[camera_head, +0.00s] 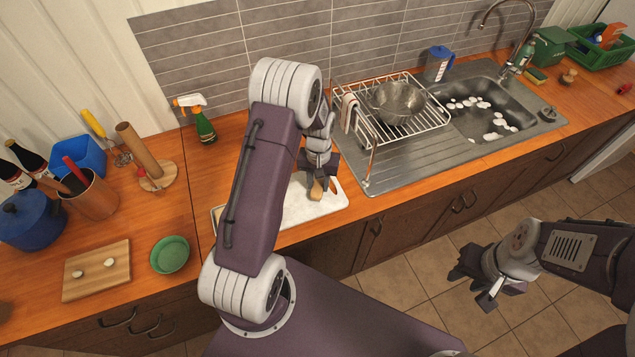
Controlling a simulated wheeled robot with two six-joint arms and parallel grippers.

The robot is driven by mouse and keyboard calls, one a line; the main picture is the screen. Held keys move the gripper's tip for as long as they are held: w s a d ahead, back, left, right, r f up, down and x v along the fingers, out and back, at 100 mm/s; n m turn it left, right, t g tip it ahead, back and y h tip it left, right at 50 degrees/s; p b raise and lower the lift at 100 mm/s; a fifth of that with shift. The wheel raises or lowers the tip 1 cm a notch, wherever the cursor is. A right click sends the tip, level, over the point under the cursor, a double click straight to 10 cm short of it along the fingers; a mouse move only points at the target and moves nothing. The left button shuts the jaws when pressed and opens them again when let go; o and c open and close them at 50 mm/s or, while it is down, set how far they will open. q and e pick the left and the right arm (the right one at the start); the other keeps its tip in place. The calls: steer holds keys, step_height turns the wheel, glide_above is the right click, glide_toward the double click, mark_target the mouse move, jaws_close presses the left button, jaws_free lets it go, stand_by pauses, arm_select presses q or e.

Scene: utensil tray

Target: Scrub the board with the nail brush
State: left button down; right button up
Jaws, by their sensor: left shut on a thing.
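My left gripper (318,178) is shut on a small wooden-coloured object, which looks like the nail brush (315,191). It is over the right part of a white board (300,212) lying on the counter near its front edge. The brush seems to be at the board's surface; I cannot tell whether it touches. My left arm hides the middle of the board. My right gripper (478,282) is open and empty, out over the tiled floor.
A dish rack (410,135) with a metal bowl (398,102) and the sink (495,112) are right of the board. A spray bottle (203,125) stands behind it. A green bowl (170,254) and wooden board (97,270) lie left.

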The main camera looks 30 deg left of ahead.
arm_select(q)
step_height(320, 180, up, 3)
steer(key=shift+w+f+p, duration=0.1)
steer(key=shift+f+p, duration=0.1)
steer(key=shift+p, duration=0.15)
steer(key=shift+s+a+r+p, duration=0.1)
steer(key=shift+s+r+p, duration=0.1)
steer(key=shift+r+p, duration=0.35)
steer(key=shift+s+a+r+p, duration=0.1)
steer(key=shift+s+r+p, duration=0.05)
steer(key=shift+r+p, duration=0.35)
steer(key=r+p, duration=0.2)
steer(key=r, duration=0.1)
steer(key=shift+w+d, duration=0.15)
steer(key=shift+w, duration=0.05)
steer(key=shift+r+p, duration=0.15)
steer(key=shift+p, duration=0.15)
steer(key=shift+s, duration=0.15)
